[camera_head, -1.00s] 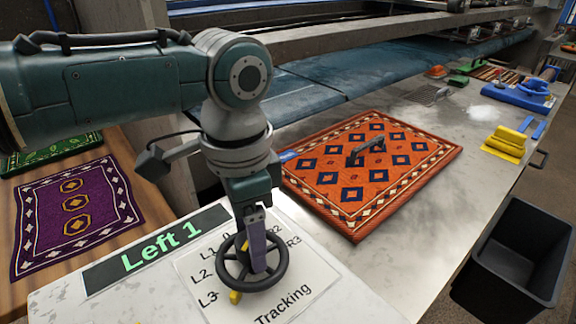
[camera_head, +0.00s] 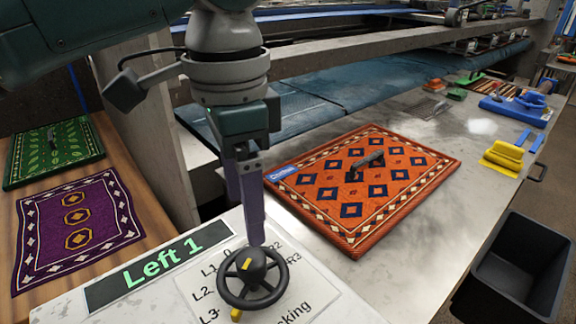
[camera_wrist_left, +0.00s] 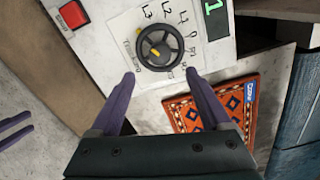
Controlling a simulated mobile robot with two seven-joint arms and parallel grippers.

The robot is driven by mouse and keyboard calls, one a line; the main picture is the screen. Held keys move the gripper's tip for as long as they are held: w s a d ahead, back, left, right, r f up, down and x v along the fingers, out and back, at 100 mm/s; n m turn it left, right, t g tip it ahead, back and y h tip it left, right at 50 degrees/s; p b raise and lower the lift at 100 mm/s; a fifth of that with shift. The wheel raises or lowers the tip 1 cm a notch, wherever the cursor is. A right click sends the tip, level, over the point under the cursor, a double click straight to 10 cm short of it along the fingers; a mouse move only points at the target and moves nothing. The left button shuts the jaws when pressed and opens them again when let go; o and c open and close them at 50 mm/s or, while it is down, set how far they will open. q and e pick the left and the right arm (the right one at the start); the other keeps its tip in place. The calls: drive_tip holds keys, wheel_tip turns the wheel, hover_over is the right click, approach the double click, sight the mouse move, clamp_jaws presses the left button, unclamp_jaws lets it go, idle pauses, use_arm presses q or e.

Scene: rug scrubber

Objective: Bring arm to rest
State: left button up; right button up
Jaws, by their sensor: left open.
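A dark round handwheel (camera_head: 253,291) with a yellow-marked hub sits on a pale panel labelled with L and R positions. Its display (camera_head: 158,265) reads "Left 1". My left gripper (camera_head: 255,241) hangs pointing down just above the wheel in the head view. In the left wrist view, its two purple fingers (camera_wrist_left: 160,78) are spread apart and empty, with the wheel (camera_wrist_left: 160,47) beyond their tips. At the left edge of that view, purple prongs (camera_wrist_left: 14,130) look like my right gripper; whether they are open is unclear.
An orange patterned rug (camera_head: 340,215) with a brush-like handle lies right of the panel. Purple (camera_head: 60,238) and green (camera_head: 60,150) rugs lie at left. A black bin (camera_head: 512,265) stands at right. A red button (camera_wrist_left: 73,14) is near the panel.

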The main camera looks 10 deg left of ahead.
use_arm(q)
drive_tip(key=shift+r, duration=0.25)
drive_tip(key=s+d+f+n+t+h+p, duration=0.1)
drive_tip(key=s+d+f+n+h, duration=0.3)
drive_tip(key=s, duration=0.6)
drive_tip(key=s+a+n+t+y+p, duration=0.1)
drive_tip(key=s+a+n+t+y, duration=0.3)
drive_tip(key=s+a, duration=0.7)
wheel_tip(320, 180, up, 38)
drive_tip(key=g+p, duration=0.1)
drive_tip(key=p, duration=3.7)
drive_tip(key=shift+w+r+n, duration=0.2)
drive_tip(key=shift+w+n, duration=0.05)
drive_tip(key=shift+n, duration=0.05)
